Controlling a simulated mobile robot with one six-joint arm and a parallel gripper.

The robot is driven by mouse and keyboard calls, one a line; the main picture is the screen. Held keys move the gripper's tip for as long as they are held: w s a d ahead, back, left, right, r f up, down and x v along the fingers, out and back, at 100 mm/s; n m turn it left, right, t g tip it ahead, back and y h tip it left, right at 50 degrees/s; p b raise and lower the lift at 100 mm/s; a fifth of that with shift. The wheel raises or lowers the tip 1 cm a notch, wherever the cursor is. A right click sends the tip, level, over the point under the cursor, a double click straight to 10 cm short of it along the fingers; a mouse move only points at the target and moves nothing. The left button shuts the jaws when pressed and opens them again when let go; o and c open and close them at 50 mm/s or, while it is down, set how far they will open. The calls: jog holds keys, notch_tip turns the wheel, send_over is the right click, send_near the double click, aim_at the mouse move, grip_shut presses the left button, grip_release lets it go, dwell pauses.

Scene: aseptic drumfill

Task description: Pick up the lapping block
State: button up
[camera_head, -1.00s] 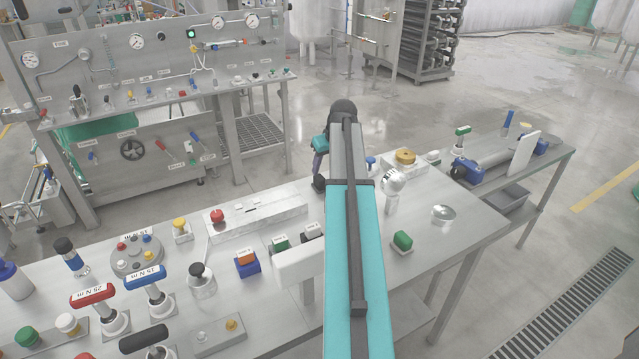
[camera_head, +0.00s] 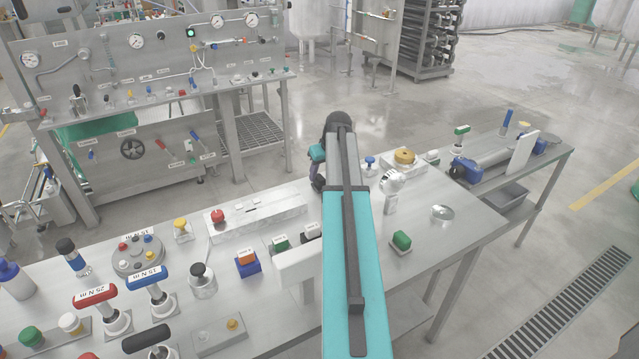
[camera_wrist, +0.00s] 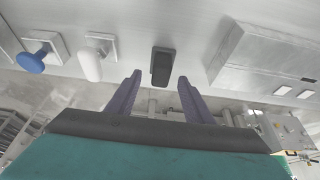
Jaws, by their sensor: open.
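In the wrist view a dark, upright-looking block (camera_wrist: 161,66) on the pale bench top lies ahead of and between my fingertips; I take it to be the lapping block. My gripper (camera_wrist: 160,78) is open, its two purple fingers spread either side of the block's line, with nothing held. Whether the fingertips reach down beside the block cannot be told. In the head view my gripper (camera_head: 317,184) points down at the far edge of the steel bench. The block is not visible there, hidden behind my arm and gripper.
In the wrist view a blue knob (camera_wrist: 31,63) and a white knob (camera_wrist: 90,66) stand left of the block, and a large metal box (camera_wrist: 262,60) is at right. In the head view a long metal block (camera_head: 256,216) with a red knob lies left of my gripper.

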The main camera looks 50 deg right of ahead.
aim_at(320, 177)
jog(key=shift+p+x, duration=0.7)
jog(key=shift+x, duration=1.25)
jog(key=shift+a, duration=0.1)
jog(key=c, duration=1)
jog(key=shift+o, duration=0.2)
jog(key=shift+r, duration=0.15)
jog(key=shift+r+b, duration=1.4)
jog(key=shift+r, duration=3.5)
